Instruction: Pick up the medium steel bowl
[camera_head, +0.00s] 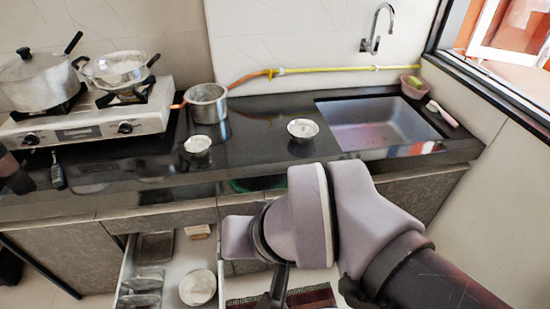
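Two small steel bowls stand on the black counter. One bowl (302,130) is left of the sink, and it looks slightly larger than the other bowl (197,145), which is nearer the counter's front edge. A deeper steel pot (207,106) stands behind that second bowl. I cannot tell for sure which is the medium one. My gripper (274,297) is low in front of the counter, below and apart from both bowls. My wrist hides most of it and the frame's bottom edge cuts it, so its opening is unclear.
A gas stove (92,122) with a lidded pot (38,82) and a pan (117,68) is at left. A sink (374,124) is at right, below a tap (376,30). An open drawer (176,262) with dishes juts out below the counter. The counter between the bowls is clear.

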